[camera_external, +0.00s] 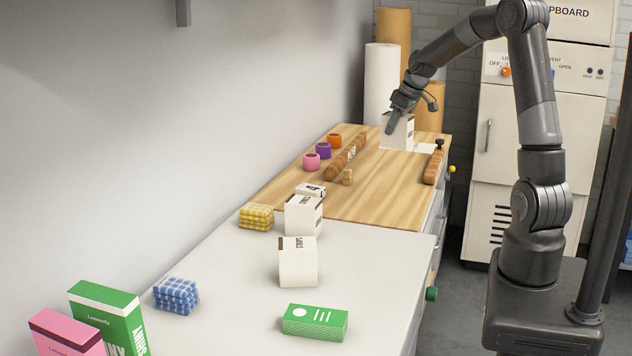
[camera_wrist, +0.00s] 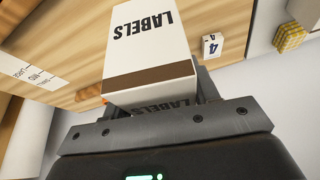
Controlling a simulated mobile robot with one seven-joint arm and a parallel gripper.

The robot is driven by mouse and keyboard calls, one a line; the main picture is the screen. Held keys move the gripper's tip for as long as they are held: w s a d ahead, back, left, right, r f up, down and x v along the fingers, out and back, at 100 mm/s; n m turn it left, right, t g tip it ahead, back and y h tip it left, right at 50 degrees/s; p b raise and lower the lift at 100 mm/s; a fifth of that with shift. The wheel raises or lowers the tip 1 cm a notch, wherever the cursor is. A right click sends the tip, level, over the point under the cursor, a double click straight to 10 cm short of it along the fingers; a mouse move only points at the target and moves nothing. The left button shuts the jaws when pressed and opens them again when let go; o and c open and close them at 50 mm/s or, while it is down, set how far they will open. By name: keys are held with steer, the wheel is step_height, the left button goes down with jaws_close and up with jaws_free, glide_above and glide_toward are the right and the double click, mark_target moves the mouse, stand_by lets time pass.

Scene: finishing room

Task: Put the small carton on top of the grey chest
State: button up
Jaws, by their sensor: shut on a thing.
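My gripper (camera_external: 391,118) is at the far end of the wooden worktop and is shut on a white carton (camera_external: 404,132). In the wrist view this carton (camera_wrist: 150,45) has black LABELS print and a brown band, and sits between the fingers (camera_wrist: 165,110). I cannot tell if it touches the wood. Two other white cartons stand nearer: one (camera_external: 303,217) near the wood's front edge, one (camera_external: 298,264) on the grey top. The light grey top (camera_external: 235,300), apparently the grey chest's, adjoins the wood in front.
A white size sheet (camera_external: 425,148) lies by the held carton; it shows in the wrist view (camera_wrist: 35,75). Tape rolls (camera_external: 323,151), wooden rails (camera_external: 346,157) and a small numbered box (camera_external: 310,190) are on the wood. Cloths (camera_external: 176,295) and a green box (camera_external: 315,321) sit on grey.

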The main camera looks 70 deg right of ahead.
steer(key=w+a+n, duration=0.1)
steer(key=w+a, duration=1.9)
steer(key=a, duration=0.1)
steer(key=w+a+n, duration=0.1)
steer(key=w+a, duration=0.3)
steer(key=a, duration=0.7)
steer(key=w+a, duration=0.4)
steer(key=a, duration=0.7)
steer(key=shift+y, duration=0.3)
steer(key=shift+w+a+f, duration=0.6)
steer(key=shift+a+f, duration=1.2)
steer(key=shift+f, duration=0.9)
steer(key=shift+w+a+f, duration=0.6)
steer(key=shift+a+f, duration=1.15)
steer(key=shift+f, duration=0.9)
steer(key=shift+w+a+f, duration=0.6)
steer(key=shift+a+f, duration=1.2)
steer(key=shift+f, duration=0.9)
steer(key=shift+f, duration=0.1)
